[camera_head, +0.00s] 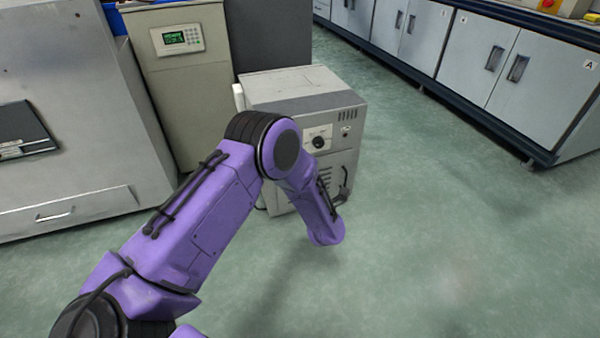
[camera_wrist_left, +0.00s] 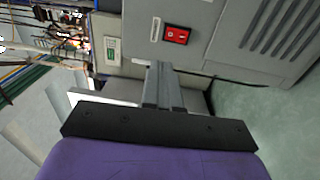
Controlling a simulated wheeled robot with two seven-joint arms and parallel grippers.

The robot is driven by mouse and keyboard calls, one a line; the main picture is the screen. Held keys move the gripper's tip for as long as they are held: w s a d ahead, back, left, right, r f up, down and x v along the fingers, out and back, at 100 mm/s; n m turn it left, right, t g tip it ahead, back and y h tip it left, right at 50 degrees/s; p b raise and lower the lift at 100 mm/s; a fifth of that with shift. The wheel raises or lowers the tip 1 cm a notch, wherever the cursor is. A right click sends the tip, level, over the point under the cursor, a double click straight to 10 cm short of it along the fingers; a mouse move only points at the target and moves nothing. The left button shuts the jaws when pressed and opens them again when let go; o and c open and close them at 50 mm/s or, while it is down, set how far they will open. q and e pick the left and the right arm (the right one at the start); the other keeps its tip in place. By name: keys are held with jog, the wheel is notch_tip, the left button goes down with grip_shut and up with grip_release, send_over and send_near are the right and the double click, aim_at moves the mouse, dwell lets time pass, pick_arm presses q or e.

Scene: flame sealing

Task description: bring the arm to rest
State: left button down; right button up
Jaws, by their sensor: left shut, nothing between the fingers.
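My left arm (camera_head: 215,210) is purple and comes in from the lower left in the head view. It rises to a dark elbow joint, and the forearm (camera_head: 318,215) then points down in front of a small grey machine. The hand is not visible there. In the left wrist view my left gripper (camera_wrist_left: 160,72) has its two grey fingers together, with nothing between them. Beyond the fingers is a grey machine side with a red switch (camera_wrist_left: 176,34). My right gripper shows in neither view.
The small grey machine (camera_head: 300,85) with a black knob stands close behind the forearm. A beige cabinet (camera_head: 180,90) with a green display and a large grey unit (camera_head: 70,120) stand at left. Cupboards (camera_head: 480,50) line the back right. The green floor (camera_head: 460,230) is clear at right.

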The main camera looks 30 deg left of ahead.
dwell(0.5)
pick_arm(q)
jog(key=s+d+f+m+g+h, duration=0.1)
jog(key=s+d+f+m+h, duration=0.25)
jog(key=s+f+m, duration=0.4)
jog(key=s+d+f+m+g+h, duration=0.1)
jog(key=s+d+f+m+h, duration=0.1)
jog(key=s+f+m+h, duration=0.5)
jog(key=s+f+m+g, duration=0.3)
jog(key=s+m, duration=0.1)
jog(key=s, duration=0.8)
jog(key=s+f+m+g, duration=0.3)
jog(key=s, duration=0.8)
notch_tip(320, 180, up, 36)
jog(key=p, duration=3.6)
jog(key=shift+w+a+r, duration=0.2)
jog(key=shift+a, duration=0.2)
jog(key=shift+h, duration=0.25)
